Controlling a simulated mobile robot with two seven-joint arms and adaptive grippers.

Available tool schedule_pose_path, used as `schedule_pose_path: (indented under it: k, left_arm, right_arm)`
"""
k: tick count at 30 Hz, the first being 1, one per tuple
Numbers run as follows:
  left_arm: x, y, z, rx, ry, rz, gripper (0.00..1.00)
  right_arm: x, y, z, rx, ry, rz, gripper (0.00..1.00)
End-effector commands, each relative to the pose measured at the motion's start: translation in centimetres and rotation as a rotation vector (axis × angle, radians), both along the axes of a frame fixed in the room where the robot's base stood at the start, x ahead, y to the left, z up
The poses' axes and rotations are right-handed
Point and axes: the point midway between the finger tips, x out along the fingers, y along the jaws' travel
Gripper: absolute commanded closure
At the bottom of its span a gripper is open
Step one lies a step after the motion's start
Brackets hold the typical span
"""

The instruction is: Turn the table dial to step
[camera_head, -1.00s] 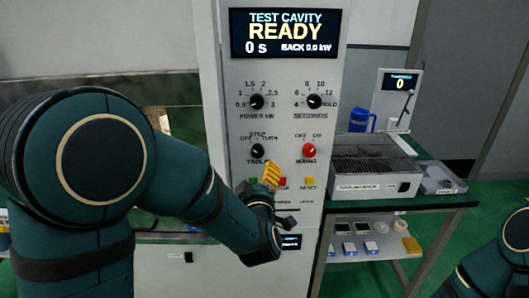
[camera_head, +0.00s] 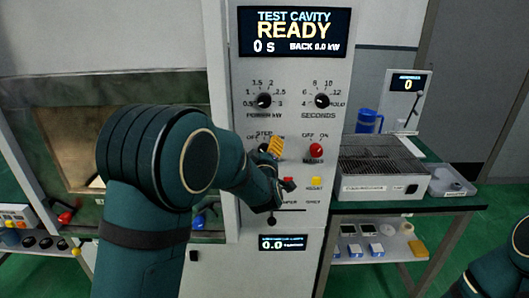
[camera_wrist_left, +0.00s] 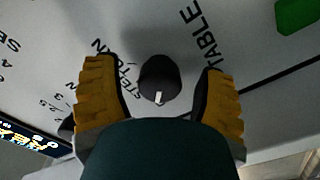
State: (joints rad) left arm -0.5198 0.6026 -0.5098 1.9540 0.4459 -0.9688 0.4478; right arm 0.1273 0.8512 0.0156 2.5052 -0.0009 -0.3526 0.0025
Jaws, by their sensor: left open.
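The table dial (camera_wrist_left: 160,78) is a round black knob with a short white mark pointing towards the bottom of the left wrist view. The word TABLE is printed beside it. In the head view the dial (camera_head: 263,149) is on the white panel, partly hidden by my gripper. My left gripper (camera_head: 275,147) is at the dial, its yellow pads facing the panel. In the left wrist view its two fingers are wide apart, one on each side of the dial, with gaps between pads and knob. My right gripper is out of view; only part of that arm shows.
Close by on the panel (camera_head: 295,75) are the red mains knob (camera_head: 316,150), the power dial (camera_head: 264,101), the seconds dial (camera_head: 322,101) and a yellow reset button (camera_head: 316,182). The display (camera_head: 294,32) reads READY. A side table with a grated box (camera_head: 383,165) stands to the right.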

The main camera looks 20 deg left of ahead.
Motion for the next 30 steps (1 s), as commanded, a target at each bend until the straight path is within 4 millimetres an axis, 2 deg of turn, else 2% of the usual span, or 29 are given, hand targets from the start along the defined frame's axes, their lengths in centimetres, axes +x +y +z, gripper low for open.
schedule_pose_path:
  k: [5, 9, 11, 22, 30]
  left_arm:
    - [-0.02, 0.01, 0.00, 0.000, 0.000, 0.000, 0.31]
    - [-0.03, 0.01, 0.00, 0.000, 0.000, 0.000, 0.81]
    - [-0.03, 0.01, 0.00, 0.000, 0.000, 0.000, 0.99]
    - [-0.04, -0.01, 0.00, 0.044, 0.013, 0.000, 1.00]
    - [-0.04, 0.00, 0.02, 0.209, 0.060, 0.000, 1.00]
  right_arm:
    - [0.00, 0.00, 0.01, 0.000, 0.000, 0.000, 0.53]
    - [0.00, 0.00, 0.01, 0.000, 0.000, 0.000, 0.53]
    - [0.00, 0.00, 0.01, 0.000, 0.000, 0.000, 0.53]
    - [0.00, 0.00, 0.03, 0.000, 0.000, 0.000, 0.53]
    - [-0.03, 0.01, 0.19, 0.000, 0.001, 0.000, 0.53]
